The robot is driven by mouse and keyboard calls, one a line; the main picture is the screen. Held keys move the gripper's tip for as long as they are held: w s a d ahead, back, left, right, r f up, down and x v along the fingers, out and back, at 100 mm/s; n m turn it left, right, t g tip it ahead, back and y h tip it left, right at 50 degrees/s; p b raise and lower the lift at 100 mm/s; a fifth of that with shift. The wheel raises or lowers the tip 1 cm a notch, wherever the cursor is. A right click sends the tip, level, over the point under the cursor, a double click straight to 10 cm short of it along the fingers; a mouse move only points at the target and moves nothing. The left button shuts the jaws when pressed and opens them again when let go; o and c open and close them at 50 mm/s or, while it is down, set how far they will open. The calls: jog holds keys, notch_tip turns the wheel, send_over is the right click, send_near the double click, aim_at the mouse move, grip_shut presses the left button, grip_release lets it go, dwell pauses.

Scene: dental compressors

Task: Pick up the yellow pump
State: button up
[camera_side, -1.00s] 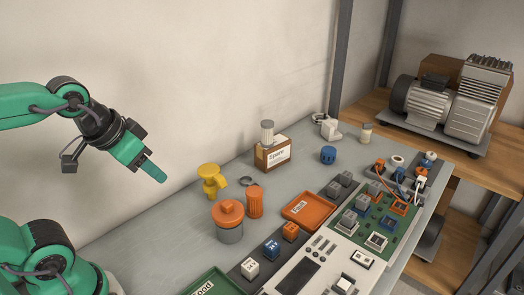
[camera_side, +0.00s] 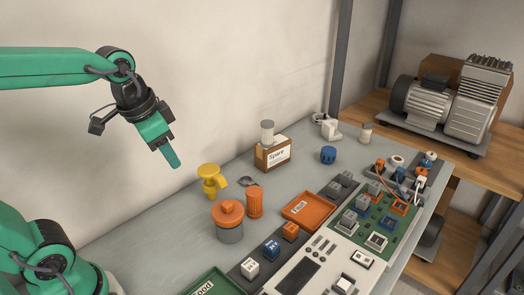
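The yellow pump (camera_side: 210,181) stands upright on the grey bench near the wall, left of the orange parts. My gripper (camera_side: 170,158) is green and hangs in the air above and to the left of the pump, pointing down and slightly right. It is apart from the pump and touches nothing that I can see. From this side its fingers overlap into one narrow shape, so I cannot tell whether they are open or shut.
An orange-lidded grey canister (camera_side: 229,222) and an orange ribbed cylinder (camera_side: 255,202) stand just right of the pump. A "Spare" box (camera_side: 272,155) is behind them. An orange tray (camera_side: 307,210) and a green tray (camera_side: 213,284) lie farther right and in front. Bench left of the pump is clear.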

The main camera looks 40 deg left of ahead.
jog(key=w+a+f+m+g, duration=0.1)
jog(key=w+f+m+g, duration=0.3)
jog(key=w, duration=0.6)
jog(key=m+g, duration=0.3)
jog(key=m, duration=0.3)
send_near(223, 187)
jog(key=a+f, duration=0.1)
jog(key=f, duration=0.1)
jog(key=shift+r, duration=0.2)
jog(key=shift+f, duration=0.15)
jog(key=shift+x, duration=1.15)
jog(key=shift+s+f, duration=0.1)
jog(key=shift+s, duration=0.05)
jog(key=shift+x, duration=2.45)
jog(key=shift+d, duration=0.1)
jog(key=shift+c, duration=0.5)
grip_shut()
